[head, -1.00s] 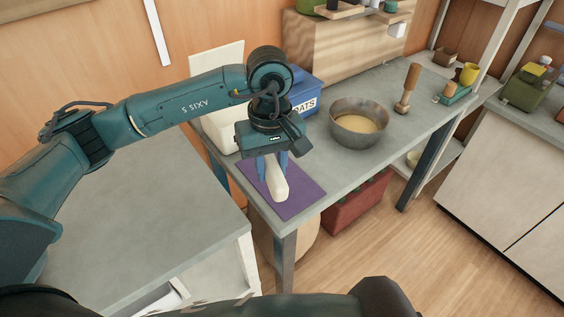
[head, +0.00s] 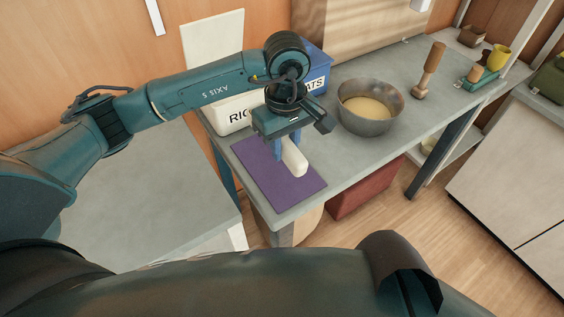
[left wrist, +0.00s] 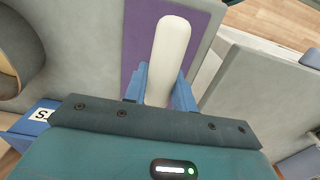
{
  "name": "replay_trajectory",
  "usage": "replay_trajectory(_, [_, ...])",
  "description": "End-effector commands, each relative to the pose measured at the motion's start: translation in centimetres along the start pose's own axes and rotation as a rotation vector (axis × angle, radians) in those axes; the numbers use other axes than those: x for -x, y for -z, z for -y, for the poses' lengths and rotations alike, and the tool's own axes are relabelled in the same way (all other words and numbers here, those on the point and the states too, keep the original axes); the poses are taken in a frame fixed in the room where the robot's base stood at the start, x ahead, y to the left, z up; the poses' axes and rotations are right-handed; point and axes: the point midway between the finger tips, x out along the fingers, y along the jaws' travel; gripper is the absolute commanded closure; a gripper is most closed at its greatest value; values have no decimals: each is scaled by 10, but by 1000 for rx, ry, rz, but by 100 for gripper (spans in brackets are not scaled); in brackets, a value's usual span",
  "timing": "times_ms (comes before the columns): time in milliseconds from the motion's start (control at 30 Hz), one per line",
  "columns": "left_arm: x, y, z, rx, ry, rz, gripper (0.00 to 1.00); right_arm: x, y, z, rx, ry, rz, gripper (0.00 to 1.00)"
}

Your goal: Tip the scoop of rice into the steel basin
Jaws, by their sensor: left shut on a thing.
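My left gripper (head: 282,152) is shut on a cream-white scoop (head: 295,161) above the purple mat (head: 262,174). In the left wrist view, the scoop (left wrist: 171,50) shows as a long rounded pale shape between the blue fingers (left wrist: 160,88). Its hollow and any rice in it are hidden from both views. The steel basin (head: 352,122) stands on the grey bench to the right of the gripper, with a pale yellowish fill inside. The basin's edge also shows at the left of the left wrist view (left wrist: 28,45). My right gripper is not in view.
A white box marked RIC (head: 231,118) and a blue box marked OATS (head: 318,72) stand behind the gripper. A wooden pestle-like tool (head: 429,70) stands right of the basin. Bare bench (head: 330,150) lies between mat and basin.

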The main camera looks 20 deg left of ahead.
Motion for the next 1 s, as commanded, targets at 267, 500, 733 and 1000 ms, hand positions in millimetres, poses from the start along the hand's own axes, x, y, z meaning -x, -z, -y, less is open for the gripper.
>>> replay_trajectory(267, [-27, 0, 0, 0, 2, 1, 100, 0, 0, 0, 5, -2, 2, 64])
replay_trajectory(500, [-62, 0, 0, 0, 1, 0, 100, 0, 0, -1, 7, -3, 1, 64])
replay_trajectory(733, [-65, 0, 0, -1, -1, -1, 73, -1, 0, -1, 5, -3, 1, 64])
replay_trajectory(1000, [-64, 0, 0, -1, 0, -1, 52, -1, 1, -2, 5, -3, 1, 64])
